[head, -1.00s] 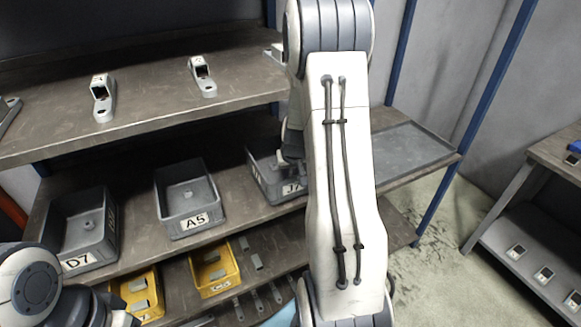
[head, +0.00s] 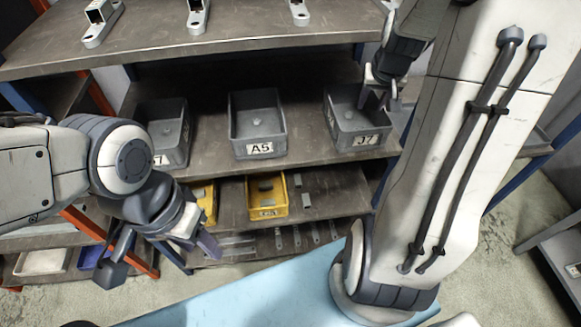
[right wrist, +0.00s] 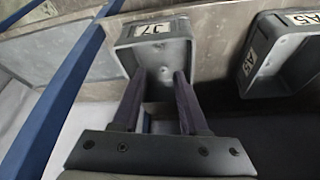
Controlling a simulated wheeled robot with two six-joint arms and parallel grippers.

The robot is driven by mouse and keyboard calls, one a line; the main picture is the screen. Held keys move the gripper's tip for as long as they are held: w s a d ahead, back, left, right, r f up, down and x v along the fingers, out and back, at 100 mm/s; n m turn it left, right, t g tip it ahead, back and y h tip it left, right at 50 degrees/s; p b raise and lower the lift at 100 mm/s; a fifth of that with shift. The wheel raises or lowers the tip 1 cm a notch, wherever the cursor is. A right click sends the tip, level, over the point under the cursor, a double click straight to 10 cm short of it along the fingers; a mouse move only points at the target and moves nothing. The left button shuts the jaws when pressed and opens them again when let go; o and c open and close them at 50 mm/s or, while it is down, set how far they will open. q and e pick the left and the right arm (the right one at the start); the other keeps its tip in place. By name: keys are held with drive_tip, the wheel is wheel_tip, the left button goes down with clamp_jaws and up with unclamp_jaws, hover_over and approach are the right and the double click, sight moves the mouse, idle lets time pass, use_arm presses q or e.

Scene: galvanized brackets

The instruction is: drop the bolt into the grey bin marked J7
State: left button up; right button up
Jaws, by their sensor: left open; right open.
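The grey bin marked J7 (head: 345,143) stands at the right end of the middle shelf. It also shows in the right wrist view (right wrist: 128,58), label upside down. My right gripper (head: 379,101) is open, its fingers over the bin's right part in the head view. I cannot make out the bolt for certain; the gripper hides part of the bin's inside. My left gripper (head: 157,262) is open and empty, low at the left, away from the bins.
Grey bins marked A5 (head: 238,139) and, partly hidden, D7 (head: 176,157) stand to the left on the same shelf. Yellow bins (head: 268,212) sit on the shelf below. Galvanized brackets (head: 197,18) stand on the shelf above. A blue post (right wrist: 75,85) is near the right gripper.

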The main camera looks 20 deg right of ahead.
drive_tip(key=s+a+r+n+g+y, duration=0.1)
drive_tip(key=s+a+n+y, duration=0.15)
drive_tip(key=a, duration=0.95)
drive_tip(key=s+a+n+y, duration=0.15)
drive_tip(key=a+n, duration=0.25)
drive_tip(key=a, duration=0.8)
drive_tip(key=s+a+n+g, duration=0.1)
drive_tip(key=s+a+n, duration=0.2)
drive_tip(key=s+a, duration=0.2)
drive_tip(key=s+a+n+g, duration=0.1)
drive_tip(key=s+a+n, duration=0.2)
drive_tip(key=s, duration=0.8)
drive_tip(key=a, duration=0.2)
drive_tip(key=shift+a+g+h, duration=0.35)
drive_tip(key=shift+g+h, duration=0.05)
drive_tip(key=shift+f+n, duration=0.1)
drive_tip(key=shift+n, duration=0.15)
